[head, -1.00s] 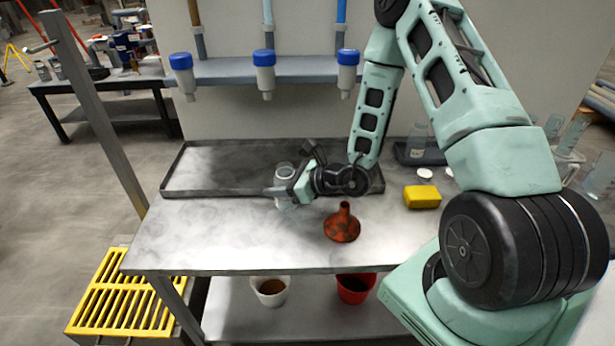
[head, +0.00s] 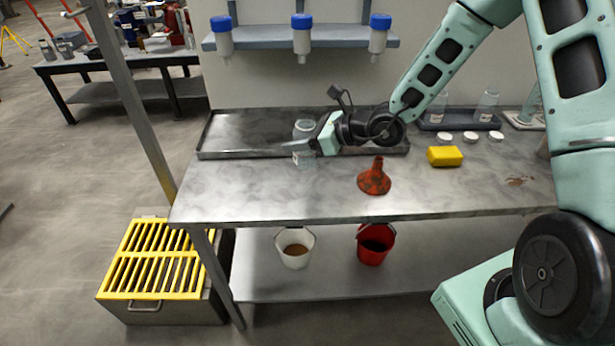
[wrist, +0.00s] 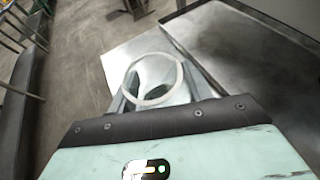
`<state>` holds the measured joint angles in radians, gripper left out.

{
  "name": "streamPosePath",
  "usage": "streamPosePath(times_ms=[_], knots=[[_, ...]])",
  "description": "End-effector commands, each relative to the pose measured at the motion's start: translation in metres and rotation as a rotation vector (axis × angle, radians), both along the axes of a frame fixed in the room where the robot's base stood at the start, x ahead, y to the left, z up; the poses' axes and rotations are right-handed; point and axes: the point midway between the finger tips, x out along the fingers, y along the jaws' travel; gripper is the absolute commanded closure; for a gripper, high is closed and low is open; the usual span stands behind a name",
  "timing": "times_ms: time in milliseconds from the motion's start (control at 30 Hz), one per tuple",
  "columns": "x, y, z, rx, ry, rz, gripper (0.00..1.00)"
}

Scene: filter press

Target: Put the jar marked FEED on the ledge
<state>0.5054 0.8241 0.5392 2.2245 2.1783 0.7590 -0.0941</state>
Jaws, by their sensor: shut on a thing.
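My gripper (head: 306,146) is shut on a clear, open-topped jar (head: 304,129) above the left part of the bench, at the front edge of the grey tray. In the wrist view the jar's round rim (wrist: 153,80) shows between the fingers, and the jar looks empty. A small label is partly visible low on the jar, but I cannot read it. A grey ledge (head: 270,43) runs along the wall behind the bench, with several blue-capped bottles hanging upside down at it. More clear jars (head: 487,106) stand on a dark tray at the back right; their labels are too small to read.
The shallow grey tray (head: 232,153) lies along the back of the bench (head: 270,205). White lids lie near the dark tray. The bench's front left is clear. A post rises at the left.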

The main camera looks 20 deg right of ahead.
Motion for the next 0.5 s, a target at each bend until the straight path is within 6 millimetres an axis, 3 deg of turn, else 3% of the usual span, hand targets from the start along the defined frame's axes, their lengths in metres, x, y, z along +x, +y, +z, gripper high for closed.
streamPosePath(times_ms=[100,500], knots=[[0.0,0.001,-0.02,0.003,0.004,0.0,0.78],[0.0,0.0,-0.064,0.002,0.003,-0.002,0.78]])
